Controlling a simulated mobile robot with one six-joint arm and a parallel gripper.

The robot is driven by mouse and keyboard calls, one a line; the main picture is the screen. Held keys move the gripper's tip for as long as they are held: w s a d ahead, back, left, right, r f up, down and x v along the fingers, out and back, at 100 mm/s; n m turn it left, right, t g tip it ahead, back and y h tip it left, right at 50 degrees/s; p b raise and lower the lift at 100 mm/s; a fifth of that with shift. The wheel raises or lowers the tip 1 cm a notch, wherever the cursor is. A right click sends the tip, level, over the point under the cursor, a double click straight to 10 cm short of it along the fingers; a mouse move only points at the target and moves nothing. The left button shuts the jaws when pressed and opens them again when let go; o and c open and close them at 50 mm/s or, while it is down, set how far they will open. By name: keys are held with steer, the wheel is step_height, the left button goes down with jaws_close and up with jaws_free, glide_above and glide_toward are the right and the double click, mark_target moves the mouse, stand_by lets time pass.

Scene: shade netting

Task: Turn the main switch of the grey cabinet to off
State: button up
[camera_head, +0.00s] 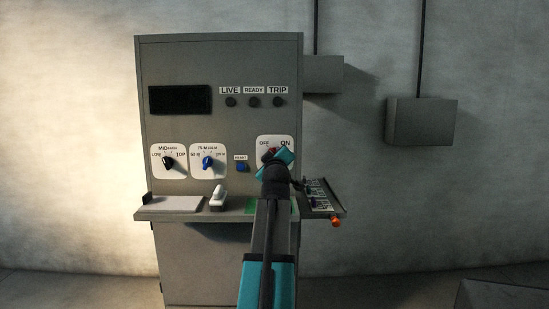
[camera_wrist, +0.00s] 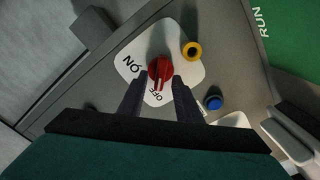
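The grey cabinet (camera_head: 220,70) stands against the wall. Its main switch is a red rotary knob on a white plate marked OFF and ON, at the right of the panel. In the head view my gripper (camera_head: 281,160) partly covers the red knob (camera_head: 267,154). In the wrist view the red knob (camera_wrist: 160,68) shows clearly, and its ridge points towards the OFF label. My gripper (camera_wrist: 160,80) is open, with its two dark fingers on either side of the knob's near part. I cannot tell whether they touch it.
A yellow ring (camera_wrist: 192,50) sits at the plate's edge, close to the knob. The blue reset button (camera_head: 242,167) and two selector knobs, black (camera_head: 168,162) and blue (camera_head: 207,162), are to the left. A shelf (camera_head: 180,214) juts out below, with a green RUN card (camera_wrist: 285,30).

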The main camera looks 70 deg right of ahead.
steer(key=v, duration=1.2)
steer(key=shift+s+a, duration=0.2)
steer(key=shift+a, duration=0.1)
steer(key=shift+s, duration=0.1)
stand_by(0.5)
